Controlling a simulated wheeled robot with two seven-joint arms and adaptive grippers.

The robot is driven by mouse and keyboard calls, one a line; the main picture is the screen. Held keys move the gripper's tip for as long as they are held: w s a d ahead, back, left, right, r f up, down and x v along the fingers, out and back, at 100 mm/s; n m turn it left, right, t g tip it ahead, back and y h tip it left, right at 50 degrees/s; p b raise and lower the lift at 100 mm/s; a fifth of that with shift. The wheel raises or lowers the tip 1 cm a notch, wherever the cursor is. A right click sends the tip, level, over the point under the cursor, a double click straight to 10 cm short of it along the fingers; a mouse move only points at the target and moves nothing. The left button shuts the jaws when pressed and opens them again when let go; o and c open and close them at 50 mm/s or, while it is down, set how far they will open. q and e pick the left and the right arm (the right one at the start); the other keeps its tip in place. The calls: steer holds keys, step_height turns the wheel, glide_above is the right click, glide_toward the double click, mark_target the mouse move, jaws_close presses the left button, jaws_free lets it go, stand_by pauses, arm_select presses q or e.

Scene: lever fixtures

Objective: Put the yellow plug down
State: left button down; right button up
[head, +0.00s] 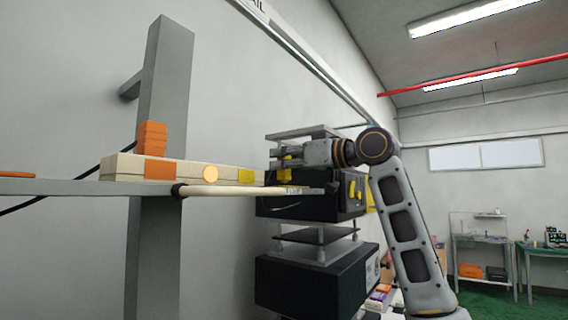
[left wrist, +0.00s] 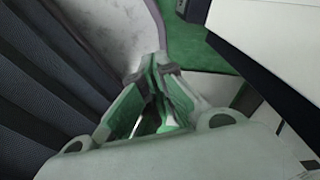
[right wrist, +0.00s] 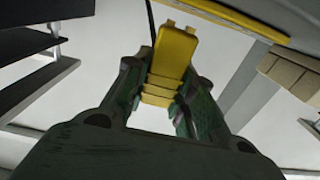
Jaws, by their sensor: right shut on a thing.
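The yellow plug (right wrist: 172,65) is held between the two fingers of my right gripper (right wrist: 165,85) in the right wrist view, its far end sticking out past the fingertips. In the head view my right gripper (head: 285,158) reaches left, above the right end of the shelf beam, with the yellow plug (head: 284,177) partly hidden at its fingers. I see no contact between the plug and a surface. My left gripper (left wrist: 158,75) shows only in the left wrist view, its fingertips together with nothing seen between them.
A grey post (head: 165,90) stands behind. Dark box units (head: 310,285) stand beyond the beam. Workbenches (head: 485,245) are far right.

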steer(key=shift+f, duration=0.35)
steer(key=shift+f, duration=0.1)
steer(key=o, duration=1)
steer(key=shift+s+d, duration=0.1)
steer(key=b+v, duration=0.3)
steer(key=v, duration=0.8)
steer(key=shift+s+d, duration=0.25)
steer(key=shift+d, duration=0.05)
